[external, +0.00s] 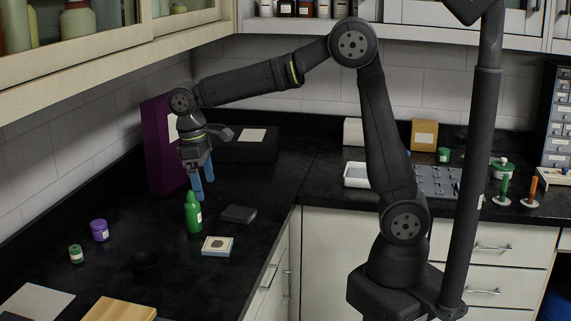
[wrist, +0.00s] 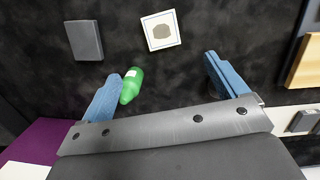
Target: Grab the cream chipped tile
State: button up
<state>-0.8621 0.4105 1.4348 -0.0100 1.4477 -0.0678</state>
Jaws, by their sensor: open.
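A cream square tile (external: 217,245) with a dark grey-brown patch in its middle lies flat on the black counter, in front of the green bottle. It also shows in the wrist view (wrist: 148,22) at top centre, beyond the fingertips. I cannot make out a chip at its edge. My gripper (external: 204,189) is above the counter, behind and higher than the tile, with its blue fingers pointing down. In the wrist view the fingers (wrist: 163,68) are spread wide with nothing held between them. The tile is apart from both fingers.
A green bottle (external: 193,215) stands upright close to my fingers, beside the left one in the wrist view. A dark grey block (external: 238,214) lies behind the tile. A purple jar (external: 99,231), small green jar (external: 76,254) and wooden board (external: 118,310) are left. A purple panel (external: 160,140) stands behind.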

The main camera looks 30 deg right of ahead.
send_over(217, 244)
jog(key=f, duration=1.1)
jog(key=shift+w+a, duration=0.15)
jog(key=shift+w, duration=0.1)
jog(key=f, duration=0.5)
jog(key=shift+s+f, duration=0.15)
jog(key=shift+s, duration=0.05)
jog(key=c, duration=1.2)
jog(key=shift+o, duration=0.2)
